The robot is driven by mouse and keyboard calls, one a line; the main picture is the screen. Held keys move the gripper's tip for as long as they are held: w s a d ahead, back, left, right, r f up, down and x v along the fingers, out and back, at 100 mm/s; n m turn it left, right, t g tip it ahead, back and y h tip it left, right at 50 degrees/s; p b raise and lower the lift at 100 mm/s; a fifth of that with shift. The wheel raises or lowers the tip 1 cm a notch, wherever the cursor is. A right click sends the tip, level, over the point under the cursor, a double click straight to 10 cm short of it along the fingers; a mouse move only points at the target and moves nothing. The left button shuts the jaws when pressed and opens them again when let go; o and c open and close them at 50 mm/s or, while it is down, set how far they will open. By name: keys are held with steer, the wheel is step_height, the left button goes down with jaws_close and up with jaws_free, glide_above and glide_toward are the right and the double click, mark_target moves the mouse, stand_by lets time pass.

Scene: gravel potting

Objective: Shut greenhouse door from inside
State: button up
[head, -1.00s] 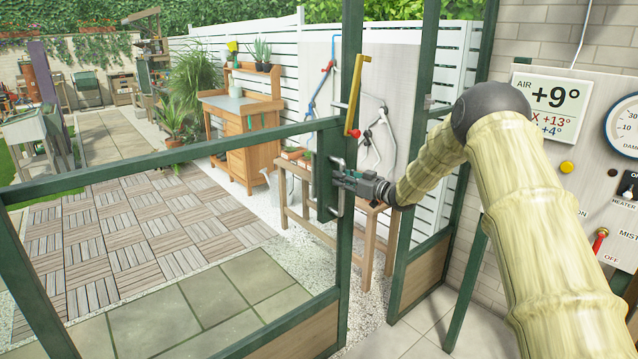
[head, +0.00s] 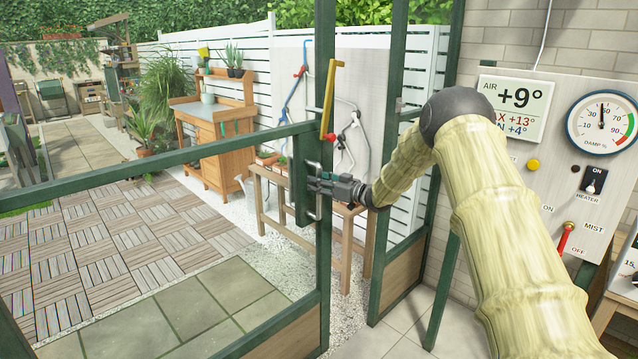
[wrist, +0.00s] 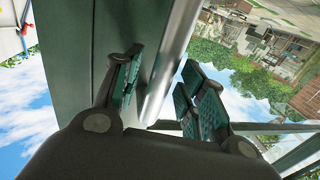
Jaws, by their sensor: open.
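The greenhouse door (head: 322,240) is a green-framed leaf on the left of the head view. It stands ajar, with a gap between its edge post and the green door frame (head: 382,240). A metal bar handle (head: 318,208) is on the door's edge post, and the bar also shows in the wrist view (wrist: 176,60). My gripper (head: 314,186) is at this handle. In the wrist view, its open fingers (wrist: 158,88) stand on either side of the bar, with gaps visible; contact is unclear.
A control panel (head: 553,205) with gauge and switches is on the brick wall at right. Through the door I see a low wooden table (head: 262,180), an orange potting bench (head: 208,160) and open paving (head: 190,310). White fencing (head: 420,65) stands behind.

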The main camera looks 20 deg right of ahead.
steer(key=v, duration=1.2)
steer(key=shift+f, duration=0.1)
